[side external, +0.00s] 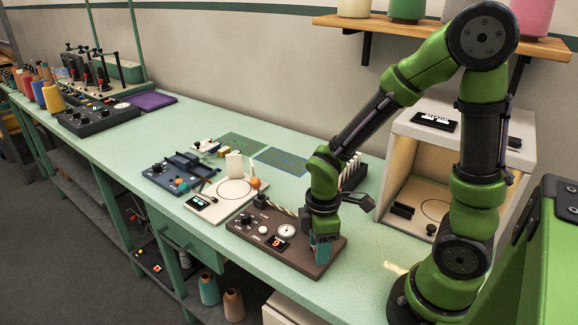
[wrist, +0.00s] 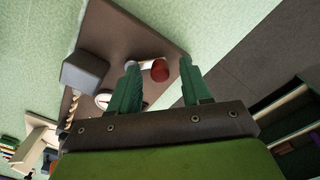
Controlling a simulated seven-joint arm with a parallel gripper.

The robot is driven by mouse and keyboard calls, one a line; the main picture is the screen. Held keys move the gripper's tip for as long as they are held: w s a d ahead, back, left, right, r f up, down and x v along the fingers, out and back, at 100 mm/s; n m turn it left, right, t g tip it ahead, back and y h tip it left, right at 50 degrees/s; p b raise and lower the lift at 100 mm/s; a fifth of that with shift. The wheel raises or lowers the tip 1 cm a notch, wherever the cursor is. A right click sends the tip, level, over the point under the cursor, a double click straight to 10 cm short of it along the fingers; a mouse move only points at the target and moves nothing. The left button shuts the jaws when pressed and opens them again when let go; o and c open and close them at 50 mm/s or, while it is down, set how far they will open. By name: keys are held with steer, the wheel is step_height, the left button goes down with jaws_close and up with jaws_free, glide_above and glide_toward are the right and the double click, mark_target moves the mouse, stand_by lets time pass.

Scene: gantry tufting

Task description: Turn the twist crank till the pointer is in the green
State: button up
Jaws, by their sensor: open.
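The brown panel (side external: 300,262) lies on the bench with a white round dial (side external: 286,231) on it; the dial's pointer and green zone are too small to make out. In the wrist view the dial (wrist: 102,100) is partly hidden behind a finger. A crank with a red knob (wrist: 160,72) and a pale arm shows between my fingertips in the wrist view; in the side view it is hidden by my gripper. My gripper (side external: 322,250) points down over the panel's right part. In the wrist view its green fingers (wrist: 158,63) are apart, with the knob between or beyond them; contact cannot be told.
A grey block (wrist: 84,72) and a twisted yarn strand (wrist: 75,112) are on the panel beside my gripper. A white board with an orange ball (side external: 255,183) lies behind the panel. An open white box (side external: 418,185) stands at the right.

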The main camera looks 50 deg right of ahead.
steer(key=shift+c, duration=0.5)
jaws_close()
steer(key=shift+w+a, duration=0.1)
steer(key=m, duration=0.2)
steer(key=w+m, duration=0.1)
steer(key=m, duration=0.1)
steer(key=shift+a, duration=0.3)
steer(key=m, duration=0.1)
steer(key=w+m, duration=0.1)
steer(key=m, duration=0.1)
steer(key=shift+a+m, duration=0.15)
steer(key=shift+m, duration=0.15)
steer(key=m, duration=0.1)
steer(key=w+m, duration=0.1)
steer(key=m, duration=0.1)
steer(key=shift+w+m, duration=0.1)
steer(key=shift+m, duration=0.2)
steer(key=shift+w+d+m, duration=0.15)
steer(key=shift+w+m, duration=0.1)
steer(key=shift+m, duration=0.65)
steer(key=shift+w+d+m, duration=0.1)
steer(key=shift+w+m, duration=0.15)
steer(key=shift+m, duration=0.65)
